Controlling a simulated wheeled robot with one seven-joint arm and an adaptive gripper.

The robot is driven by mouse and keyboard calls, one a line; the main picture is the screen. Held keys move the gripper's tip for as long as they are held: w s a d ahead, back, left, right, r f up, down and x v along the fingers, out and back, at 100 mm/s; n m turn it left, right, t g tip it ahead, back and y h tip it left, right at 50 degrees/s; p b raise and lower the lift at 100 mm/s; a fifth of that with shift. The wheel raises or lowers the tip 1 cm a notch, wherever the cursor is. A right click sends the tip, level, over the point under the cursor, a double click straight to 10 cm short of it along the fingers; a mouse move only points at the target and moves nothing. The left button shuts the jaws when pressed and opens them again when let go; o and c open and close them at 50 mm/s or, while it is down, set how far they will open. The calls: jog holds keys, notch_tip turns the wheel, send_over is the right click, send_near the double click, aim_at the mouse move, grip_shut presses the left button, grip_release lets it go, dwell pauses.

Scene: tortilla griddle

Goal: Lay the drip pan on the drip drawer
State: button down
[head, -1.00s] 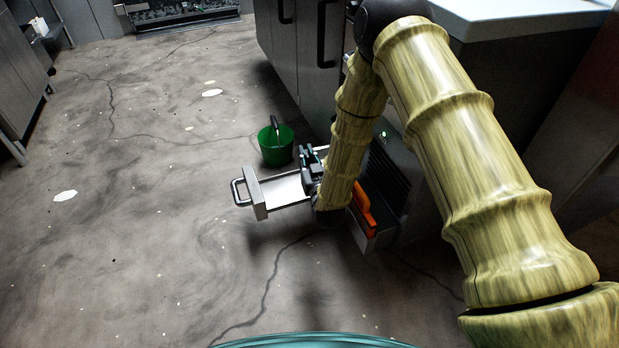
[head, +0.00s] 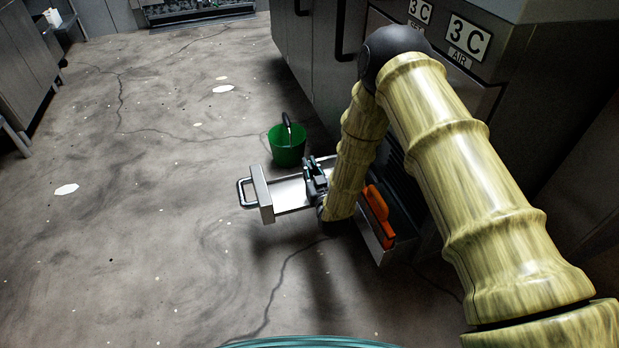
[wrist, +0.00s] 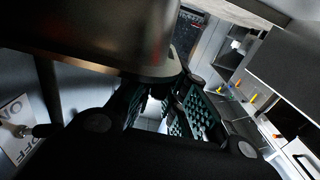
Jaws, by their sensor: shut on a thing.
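The drip drawer (head: 266,196) is a pale metal drawer pulled out low at the machine, its bar handle facing left. My gripper (head: 316,180) is over its inner part, beside the machine, and my arm hides part of the drawer. In the wrist view, my gripper's green-padded fingers (wrist: 160,112) are close together. A dark, glossy metal thing with a rounded edge (wrist: 110,35), seemingly the drip pan, fills the upper left, right against the fingers. The exact grip point is hidden, and I cannot tell whether the pan touches the drawer.
A green bucket (head: 287,148) stands on the floor just behind the drawer. An orange thing (head: 378,208) sits in a metal holder at the machine's side, close to my forearm. Dark cabinets marked 3C (head: 467,38) rise at the right. The floor on the left is clear.

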aim_at(312, 178)
jog(key=shift+f+b, duration=0.7)
jog(key=shift+f, duration=0.9)
jog(key=shift+f, duration=0.2)
jog(key=c, duration=1.5)
grip_release()
jog(key=shift+r, duration=0.1)
jog(key=shift+r, duration=0.15)
jog(key=shift+p+v, duration=2.85)
jog(key=shift+v, duration=3.25)
